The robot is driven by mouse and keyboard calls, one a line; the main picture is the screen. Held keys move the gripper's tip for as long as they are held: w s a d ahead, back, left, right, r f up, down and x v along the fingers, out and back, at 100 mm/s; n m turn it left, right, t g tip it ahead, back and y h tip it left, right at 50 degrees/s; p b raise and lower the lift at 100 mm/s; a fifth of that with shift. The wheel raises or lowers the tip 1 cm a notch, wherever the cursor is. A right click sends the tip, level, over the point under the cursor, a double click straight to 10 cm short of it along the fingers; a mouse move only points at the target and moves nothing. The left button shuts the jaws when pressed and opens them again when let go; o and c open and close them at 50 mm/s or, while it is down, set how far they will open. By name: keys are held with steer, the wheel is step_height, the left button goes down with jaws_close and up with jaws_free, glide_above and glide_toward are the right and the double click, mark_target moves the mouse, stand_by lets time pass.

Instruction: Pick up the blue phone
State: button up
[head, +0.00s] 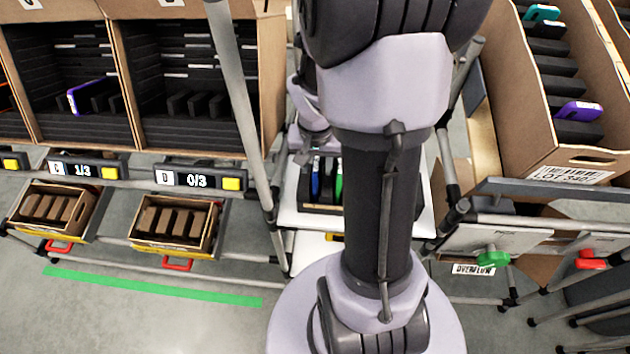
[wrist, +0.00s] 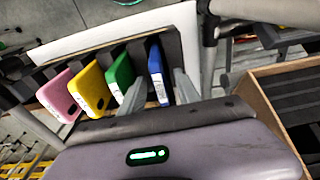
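The blue phone (wrist: 157,74) stands on edge in a slot of a dark rack, at the right end of a row in the wrist view. A blue edge of it shows in the head view (head: 316,178). My gripper (wrist: 160,84) is open, with one grey finger on each side of the blue phone in the picture. The left finger overlaps the green phone (wrist: 121,72). I cannot tell whether either finger touches a phone.
A yellow phone (wrist: 90,88) and a pink phone (wrist: 62,96) stand left of the green one. The rack sits on a white surface (head: 290,217). Cartons with dark slots (head: 65,125) stand at left; a tilted carton (head: 515,120) stands at right. A frame post (wrist: 208,50) is close by.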

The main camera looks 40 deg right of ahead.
steer(key=shift+r, duration=0.1)
jaws_close()
steer(key=shift+r, duration=0.1)
